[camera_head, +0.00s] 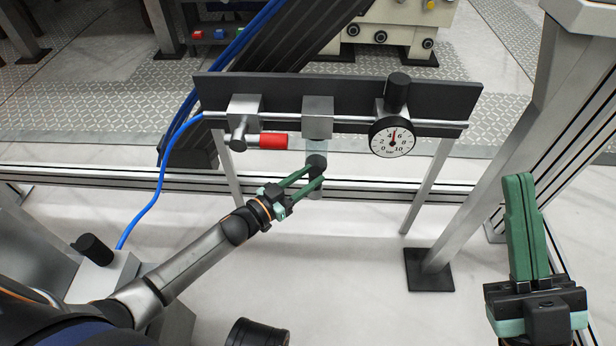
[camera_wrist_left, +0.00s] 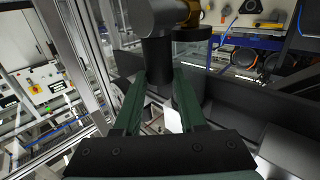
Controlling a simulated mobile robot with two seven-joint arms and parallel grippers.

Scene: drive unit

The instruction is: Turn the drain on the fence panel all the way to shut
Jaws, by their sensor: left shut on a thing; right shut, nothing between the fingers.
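The fence panel (camera_head: 340,92) is a dark bar on two grey legs. A grey block (camera_head: 317,112) at its middle carries a pale see-through bowl (camera_head: 317,147). The drain (camera_head: 316,162) is a small dark knob under the bowl. My left gripper (camera_head: 318,174) reaches it from the lower left and is shut on it. In the left wrist view a dark cylinder, which looks like the drain (camera_wrist_left: 158,82), stands between the green fingers. The drain's turn angle cannot be read. My right gripper (camera_head: 520,178) is shut and empty, at the right, apart from the panel.
A valve with a red handle (camera_head: 267,141) sits left of the bowl. A round gauge (camera_head: 392,138) with a black knob (camera_head: 397,90) sits to the right. A blue hose (camera_head: 160,190) runs down at the left. A grey post (camera_head: 500,150) stands between panel and right gripper.

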